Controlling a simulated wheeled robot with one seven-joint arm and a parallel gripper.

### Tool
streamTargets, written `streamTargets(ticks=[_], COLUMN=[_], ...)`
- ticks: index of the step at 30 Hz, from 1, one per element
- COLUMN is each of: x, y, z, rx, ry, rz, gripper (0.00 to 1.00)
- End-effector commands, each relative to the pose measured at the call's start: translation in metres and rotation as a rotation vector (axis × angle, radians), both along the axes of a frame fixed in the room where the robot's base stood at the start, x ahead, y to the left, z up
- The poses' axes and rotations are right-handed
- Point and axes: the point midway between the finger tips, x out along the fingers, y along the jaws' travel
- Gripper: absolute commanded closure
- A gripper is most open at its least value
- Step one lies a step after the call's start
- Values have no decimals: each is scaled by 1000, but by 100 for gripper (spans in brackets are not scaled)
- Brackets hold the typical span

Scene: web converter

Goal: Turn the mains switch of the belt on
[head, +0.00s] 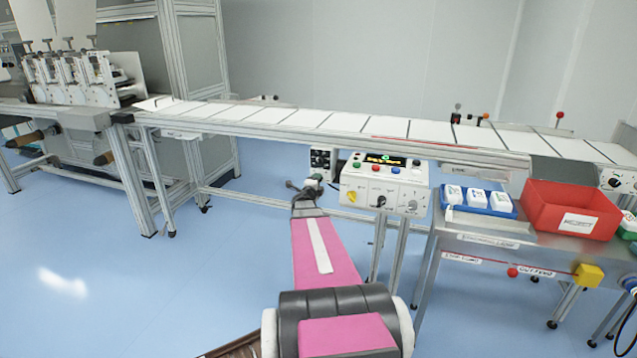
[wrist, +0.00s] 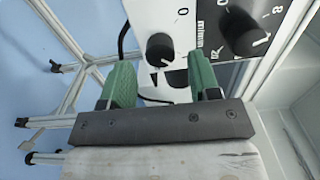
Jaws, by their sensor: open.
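My gripper (head: 312,181) is open and empty, below and in front of a small black-and-white control box (head: 322,158) under the belt. In the wrist view its green fingers (wrist: 163,78) stand apart before a white panel. A round black knob (wrist: 160,47) with a 0 mark and a black wedge lies ahead, between the fingers in the picture. I cannot tell contact; the knob looks beyond the fingertips. A larger black knob (wrist: 243,32) with a number scale is to its right. No readable label shows which is the mains switch.
A larger white control box (head: 385,185) with a yellow switch, buttons and a display stands just right of my gripper. A side table with a red bin (head: 570,205) and a blue tray (head: 480,209) is on the right. The floor at left is clear.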

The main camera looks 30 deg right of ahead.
Motion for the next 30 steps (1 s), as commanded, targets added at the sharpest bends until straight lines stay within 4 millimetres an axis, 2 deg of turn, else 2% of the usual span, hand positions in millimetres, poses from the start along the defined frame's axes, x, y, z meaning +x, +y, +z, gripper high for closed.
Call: streamTargets(ticks=[6, 12, 17, 30], x=[-31, -51, -55, -54], y=[33, 57, 63, 62], z=[1, 0, 0, 0], rx=[1, 2, 2, 1], ry=[1, 1, -1, 0], rz=[1, 1, 0, 0], gripper=[44, 44, 44, 44])
